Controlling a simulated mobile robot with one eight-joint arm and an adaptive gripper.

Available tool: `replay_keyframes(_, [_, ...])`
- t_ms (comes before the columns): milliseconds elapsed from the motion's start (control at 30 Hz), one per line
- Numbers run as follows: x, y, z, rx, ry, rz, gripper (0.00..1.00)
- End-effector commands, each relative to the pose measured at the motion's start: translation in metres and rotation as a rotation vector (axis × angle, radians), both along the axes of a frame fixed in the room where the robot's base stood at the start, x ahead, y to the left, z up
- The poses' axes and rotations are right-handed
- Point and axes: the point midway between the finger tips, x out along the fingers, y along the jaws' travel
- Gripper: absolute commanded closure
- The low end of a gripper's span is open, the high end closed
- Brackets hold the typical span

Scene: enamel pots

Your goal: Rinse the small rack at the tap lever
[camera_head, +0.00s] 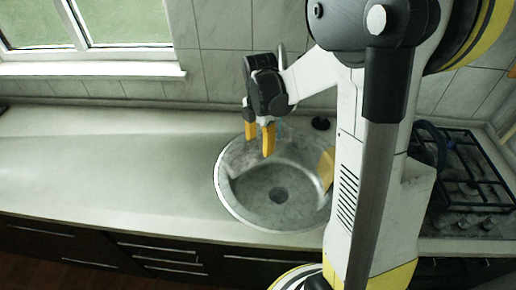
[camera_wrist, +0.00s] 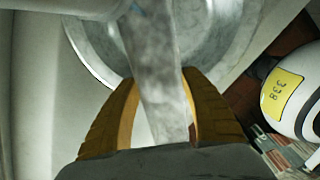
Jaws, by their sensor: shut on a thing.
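My gripper (camera_head: 259,142) is over the left back part of the round metal sink (camera_head: 224,190), with its yellow fingers pointing down. In the wrist view, my gripper (camera_wrist: 157,75) has its fingers on either side of a mottled grey bar (camera_wrist: 155,75) and is shut on it. The bar runs from the top of the picture down between the fingers. It may be the tap lever, but I cannot tell for sure. I cannot make out a small rack in either view. My own arm hides the right part of the sink.
A yellowish piece (camera_head: 326,168) shows at the sink's right side, partly behind my arm. A small black round thing (camera_head: 320,123) is behind the sink. A gas hob (camera_head: 465,180) is at the right. The counter (camera_head: 110,165) left of the sink is clear.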

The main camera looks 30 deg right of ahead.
Motion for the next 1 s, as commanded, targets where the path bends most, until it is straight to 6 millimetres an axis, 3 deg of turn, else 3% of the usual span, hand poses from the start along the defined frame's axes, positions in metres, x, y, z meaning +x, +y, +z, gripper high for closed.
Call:
replay_keyframes(367, [-0.006, -0.004, 0.000, 0.000, 0.000, 0.001, 0.82])
replay_keyframes(1000, [0.004, 0.003, 0.000, 0.000, 0.000, 0.001, 0.82])
